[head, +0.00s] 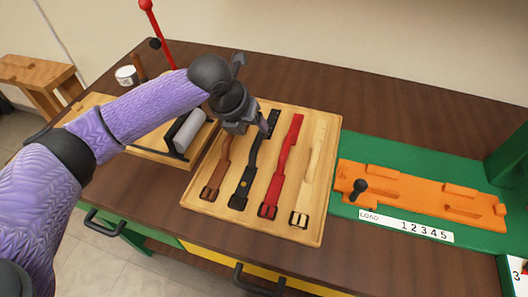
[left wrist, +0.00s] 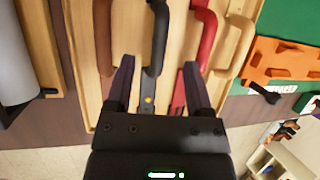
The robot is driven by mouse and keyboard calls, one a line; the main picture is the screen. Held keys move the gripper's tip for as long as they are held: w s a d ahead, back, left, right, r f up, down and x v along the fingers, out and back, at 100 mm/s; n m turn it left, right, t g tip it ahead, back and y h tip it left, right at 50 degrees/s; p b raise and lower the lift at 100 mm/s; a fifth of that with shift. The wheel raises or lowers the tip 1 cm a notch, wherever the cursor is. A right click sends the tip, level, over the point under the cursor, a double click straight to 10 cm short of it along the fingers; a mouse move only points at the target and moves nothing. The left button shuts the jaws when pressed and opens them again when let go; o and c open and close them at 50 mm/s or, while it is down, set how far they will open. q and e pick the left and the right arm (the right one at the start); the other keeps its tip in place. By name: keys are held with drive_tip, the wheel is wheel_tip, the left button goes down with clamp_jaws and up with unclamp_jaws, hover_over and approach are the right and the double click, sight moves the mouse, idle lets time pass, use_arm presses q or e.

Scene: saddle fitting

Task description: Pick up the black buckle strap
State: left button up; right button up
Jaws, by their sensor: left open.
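The black buckle strap (head: 248,170) lies on a light wooden board (head: 323,170), between a brown strap (head: 222,165) and a red strap (head: 282,165). Its buckle end points to the near edge. A yellow dot marks its lower part. My left gripper (head: 254,126) is over the upper part of the black strap and hides some of it. In the left wrist view, its two fingers (left wrist: 159,88) are apart, with the black strap (left wrist: 157,45) running between them and nothing gripped. I cannot tell the height above the strap. My right gripper is out of view.
A cream strap (head: 313,170) lies right of the red one. An orange fixture (head: 420,192) with a black knob sits on a green base at right. A grey roll (head: 189,130) on a stand is left of the board. The dark table behind the board is clear.

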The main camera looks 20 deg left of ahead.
sight(257, 140)
use_arm(q)
drive_tip(key=shift+w+d+f, duration=0.1)
drive_tip(key=shift+f, duration=0.55)
drive_tip(key=b+x, duration=0.1)
drive_tip(key=x, duration=0.1)
drive_tip(key=s+b+x, duration=0.1)
drive_tip(key=x, duration=0.2)
drive_tip(key=shift+f+b, duration=0.3)
drive_tip(key=shift+f, duration=0.05)
drive_tip(key=shift+d+r, duration=0.1)
drive_tip(key=c, duration=0.9)
clamp_jaws()
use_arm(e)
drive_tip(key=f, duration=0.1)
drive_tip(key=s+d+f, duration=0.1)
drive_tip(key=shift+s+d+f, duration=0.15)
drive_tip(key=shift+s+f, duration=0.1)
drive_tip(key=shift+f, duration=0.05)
